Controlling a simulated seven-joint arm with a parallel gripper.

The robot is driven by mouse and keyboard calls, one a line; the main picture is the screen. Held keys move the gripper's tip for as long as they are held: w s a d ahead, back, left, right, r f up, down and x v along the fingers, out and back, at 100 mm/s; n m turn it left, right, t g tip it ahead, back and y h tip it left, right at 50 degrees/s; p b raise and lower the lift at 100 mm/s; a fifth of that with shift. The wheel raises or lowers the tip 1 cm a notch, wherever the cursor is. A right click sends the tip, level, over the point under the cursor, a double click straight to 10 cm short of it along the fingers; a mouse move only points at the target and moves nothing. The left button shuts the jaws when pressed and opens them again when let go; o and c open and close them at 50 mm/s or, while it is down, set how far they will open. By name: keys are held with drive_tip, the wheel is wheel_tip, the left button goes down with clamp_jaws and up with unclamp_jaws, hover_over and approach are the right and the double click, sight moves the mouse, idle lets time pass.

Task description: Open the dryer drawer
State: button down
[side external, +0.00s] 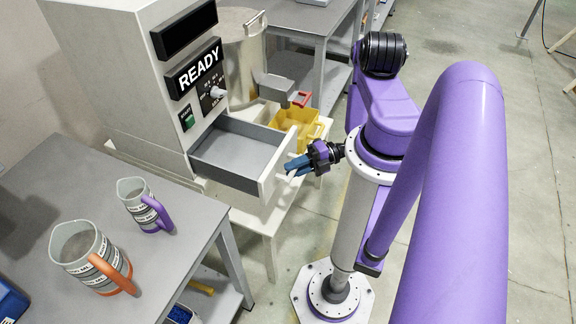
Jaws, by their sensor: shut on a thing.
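The dryer (130,75) is a tall pale cabinet with a READY display on its front. Its drawer (235,150) is pulled out, and its empty grey inside shows. The drawer's white front panel (277,178) stands well away from the cabinet. My gripper (296,167), with blue fingers, is at the outer side of that panel and shut on the drawer handle (290,178). The fingers hide most of the handle.
A grey table (190,215) at the lower left holds a jug with a purple handle (143,205) and a jug with an orange handle (90,258). A yellow bin (310,130) and a metal pot (245,60) stand behind the drawer. Open floor lies right.

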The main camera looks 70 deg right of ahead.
drive_tip(key=shift+d, duration=0.15)
drive_tip(key=c, duration=1.1)
unclamp_jaws()
drive_tip(key=v, duration=1.7)
drive_tip(key=shift+s, duration=0.2)
